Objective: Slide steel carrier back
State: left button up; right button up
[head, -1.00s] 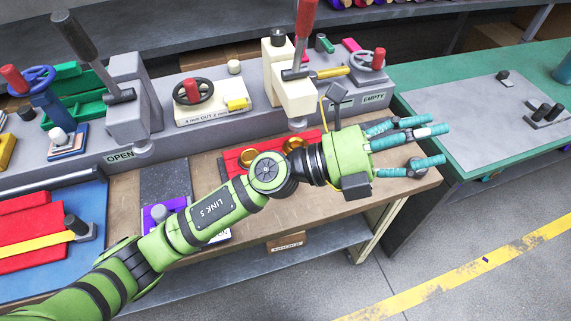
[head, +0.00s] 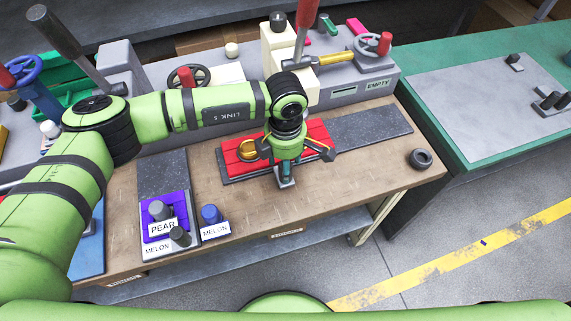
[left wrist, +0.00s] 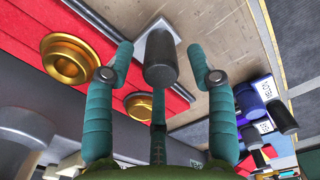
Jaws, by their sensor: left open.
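A red carrier (head: 236,150) with gold rings lies on a dark grey strip on the bench. In the left wrist view the red carrier (left wrist: 55,25) fills the upper left, with two gold rings. A dark grey cylindrical knob (left wrist: 161,62) stands on a pale steel tab (left wrist: 152,35) beside its edge. I cannot tell which of these parts is the task's steel carrier. My left gripper (head: 286,178) points down at the carrier's front edge and hides the knob in the head view. In the left wrist view the gripper (left wrist: 159,62) is open, its teal fingers spread around the knob.
The dark grey strip (head: 372,126) is bare to the right, with a black ring (head: 420,158) near the bench's right end. A purple block marked PEAR (head: 166,205) stands left. A grey housing with a red lever (head: 306,22) stands behind the carrier.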

pick_arm(q)
jog(key=shift+f+p, duration=0.4)
jog(key=shift+f, duration=1.2)
grip_shut()
